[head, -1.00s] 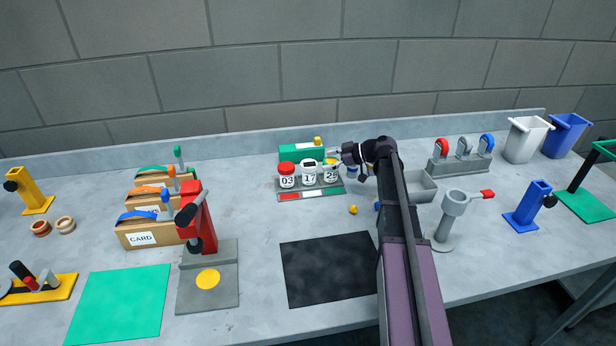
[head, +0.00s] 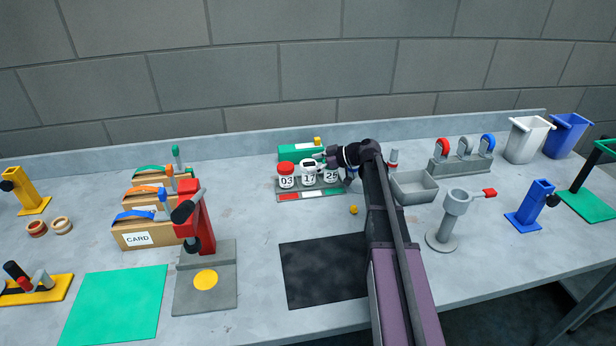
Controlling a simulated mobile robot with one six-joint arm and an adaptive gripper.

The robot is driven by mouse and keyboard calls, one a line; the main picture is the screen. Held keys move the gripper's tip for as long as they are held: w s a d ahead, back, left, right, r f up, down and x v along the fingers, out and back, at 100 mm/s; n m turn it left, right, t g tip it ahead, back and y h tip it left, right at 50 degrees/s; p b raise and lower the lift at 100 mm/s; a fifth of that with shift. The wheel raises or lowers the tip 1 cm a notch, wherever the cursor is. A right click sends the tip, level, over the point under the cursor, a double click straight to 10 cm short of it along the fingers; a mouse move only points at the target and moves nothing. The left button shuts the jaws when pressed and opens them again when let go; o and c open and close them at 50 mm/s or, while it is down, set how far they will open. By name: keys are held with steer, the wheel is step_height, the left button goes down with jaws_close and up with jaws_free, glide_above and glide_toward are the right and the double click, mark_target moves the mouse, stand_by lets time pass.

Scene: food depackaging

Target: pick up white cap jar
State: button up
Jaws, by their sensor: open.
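The white cap jar (head: 308,179), labelled 17, stands upright in the middle of a row of three jars in a grey rack. Its pale top has a dark patch. My gripper (head: 320,159) is open at the upper right of this jar, close to its top and over the jar to its right. Whether a finger touches the cap cannot be told at this size.
A red-capped jar (head: 286,176) labelled 03 stands left of it. A third jar (head: 330,176) stands right, its top partly hidden by my gripper. A green block (head: 292,153) is behind the rack. A grey tray (head: 414,188) lies right of my arm. A black mat (head: 322,270) lies in front.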

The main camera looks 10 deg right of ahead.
steer(key=c, duration=1.2)
steer(key=shift+o, duration=0.2)
steer(key=shift+r, duration=0.2)
step_height(320, 180, up, 10)
steer(key=p, duration=1)
steer(key=shift+f, duration=0.2)
